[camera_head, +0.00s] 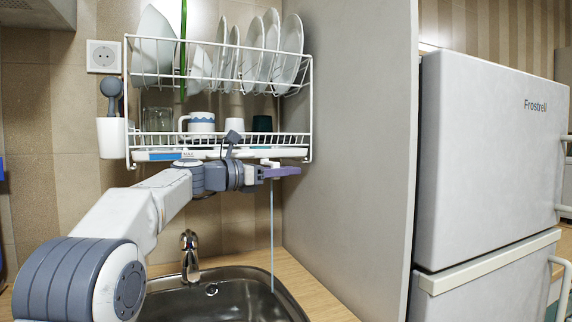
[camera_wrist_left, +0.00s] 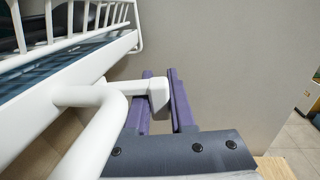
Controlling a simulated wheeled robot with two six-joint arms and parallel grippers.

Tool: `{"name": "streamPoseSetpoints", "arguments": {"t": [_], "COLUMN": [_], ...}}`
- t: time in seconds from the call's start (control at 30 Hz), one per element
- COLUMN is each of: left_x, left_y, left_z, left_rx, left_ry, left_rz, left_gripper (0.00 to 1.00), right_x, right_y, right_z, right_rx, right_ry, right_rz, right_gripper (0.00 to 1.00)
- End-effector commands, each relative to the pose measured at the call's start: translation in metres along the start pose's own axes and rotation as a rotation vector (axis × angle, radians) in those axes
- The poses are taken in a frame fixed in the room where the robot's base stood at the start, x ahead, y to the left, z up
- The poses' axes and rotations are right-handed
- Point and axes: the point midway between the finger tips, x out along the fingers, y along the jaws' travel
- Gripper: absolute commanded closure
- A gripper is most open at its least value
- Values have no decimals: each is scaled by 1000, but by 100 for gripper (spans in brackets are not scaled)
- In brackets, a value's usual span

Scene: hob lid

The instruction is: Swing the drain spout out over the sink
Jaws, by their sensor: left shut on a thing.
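The white drain spout (camera_wrist_left: 118,88) comes out from under the dish rack's tray, and its blocky end sits between my left gripper's purple fingers in the wrist view. My left gripper (camera_head: 281,171) is shut on this end; it also shows in the wrist view (camera_wrist_left: 163,98). In the head view the spout (camera_head: 268,163) is mostly hidden by the gripper. A thin bluish stream (camera_head: 272,225) drops straight down from there to the right side of the steel sink (camera_head: 228,272), apparently just inside its rim. My right gripper is not in view.
The white wire dish rack (camera_head: 311,100) holds plates, mugs and a glass above the arm. A grey side panel (camera_head: 350,130) stands close right of the gripper, with a fridge (camera_head: 490,150) beyond. The tap (camera_head: 190,255) stands behind the sink.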

Motion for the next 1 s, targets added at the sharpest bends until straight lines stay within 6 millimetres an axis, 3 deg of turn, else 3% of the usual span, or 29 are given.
{"name": "streamPoseSetpoints", "arguments": {"t": [0.5, 0.53, 0.6, 1.0], "left_x": [-1, -1, -1, -7], "left_y": [-2, -2, -2, -1], "left_z": [0, 0, 0, 0], "left_rx": [-2, -2, -2, -1], "left_ry": [-2, -2, -2, -2], "left_rz": [-25, -25, -24, -21], "left_gripper": [100, 74, 48, 48], "right_x": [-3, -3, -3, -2], "right_y": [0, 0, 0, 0], "right_z": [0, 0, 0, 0], "right_rx": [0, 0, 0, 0], "right_ry": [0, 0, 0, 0], "right_rz": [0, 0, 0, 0], "right_gripper": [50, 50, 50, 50]}}
